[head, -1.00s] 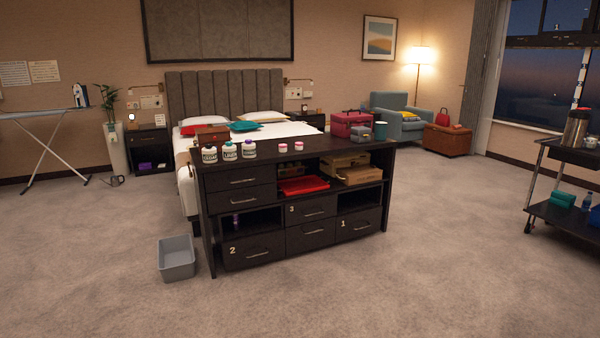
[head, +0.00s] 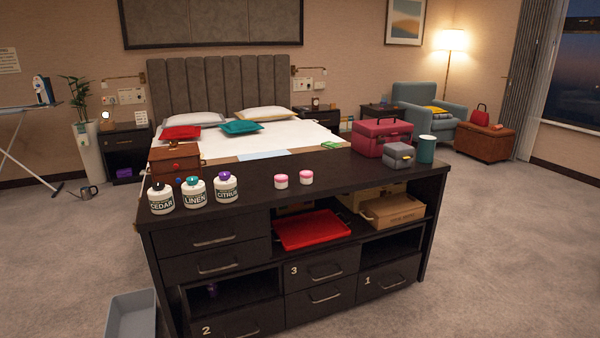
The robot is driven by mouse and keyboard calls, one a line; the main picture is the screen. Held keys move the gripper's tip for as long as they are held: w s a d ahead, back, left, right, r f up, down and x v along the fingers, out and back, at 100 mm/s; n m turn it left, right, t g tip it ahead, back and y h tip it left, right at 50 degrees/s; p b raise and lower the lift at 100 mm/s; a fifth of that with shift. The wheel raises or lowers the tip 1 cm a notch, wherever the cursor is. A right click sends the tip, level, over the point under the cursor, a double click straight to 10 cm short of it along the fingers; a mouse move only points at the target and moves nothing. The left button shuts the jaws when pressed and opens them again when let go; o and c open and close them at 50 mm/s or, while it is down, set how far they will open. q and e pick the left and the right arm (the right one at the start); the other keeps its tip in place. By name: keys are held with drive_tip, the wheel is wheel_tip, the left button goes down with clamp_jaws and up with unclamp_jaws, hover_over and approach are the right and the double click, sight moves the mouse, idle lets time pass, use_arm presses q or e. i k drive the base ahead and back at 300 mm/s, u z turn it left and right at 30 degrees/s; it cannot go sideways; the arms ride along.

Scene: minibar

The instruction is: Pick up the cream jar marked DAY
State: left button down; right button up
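Two small jars with pink lids stand close together near the front middle of the dark cabinet top (head: 345,175). One is the left jar (head: 281,181), the other the right jar (head: 306,178). They look alike, and any marking is too small to read, so I cannot tell which is marked DAY. Neither of my grippers is in view.
White jars labelled CEDAR (head: 161,199), LINEN (head: 194,194) and CITRUS (head: 227,188) stand left of them, before a brown box (head: 175,163). A pink case (head: 382,138), grey box (head: 398,155) and teal cup (head: 426,149) stand right. A grey bin (head: 132,315) is on the floor.

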sight(306, 175)
drive_tip(key=u, duration=0.3)
drive_tip(key=i, duration=2.4)
drive_tip(key=u, duration=0.3)
